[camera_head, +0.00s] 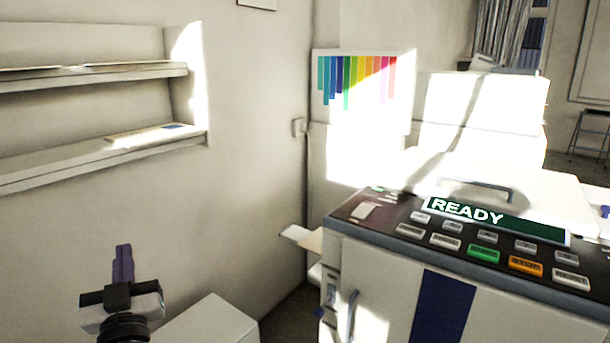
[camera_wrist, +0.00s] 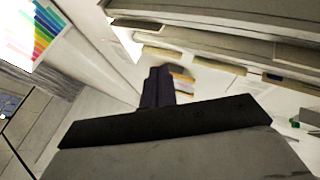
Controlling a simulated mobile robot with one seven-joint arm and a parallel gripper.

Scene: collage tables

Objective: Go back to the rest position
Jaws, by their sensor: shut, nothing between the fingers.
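My gripper (camera_head: 124,262) is at the lower left of the head view, with its dark purple fingers pointing up and pressed together. It is shut and empty. It is in front of the bare wall, below the wall shelves and left of the copier. In the wrist view my gripper (camera_wrist: 158,84) shows its dark fingers together in the middle, with nothing held between them.
A copier (camera_head: 385,290) with a READY display and several buttons fills the lower right. Wall shelves (camera_head: 100,75) with papers are at the upper left. A low white box (camera_head: 212,322) stands right of my gripper. A colour-striped panel (camera_head: 360,85) is behind the copier.

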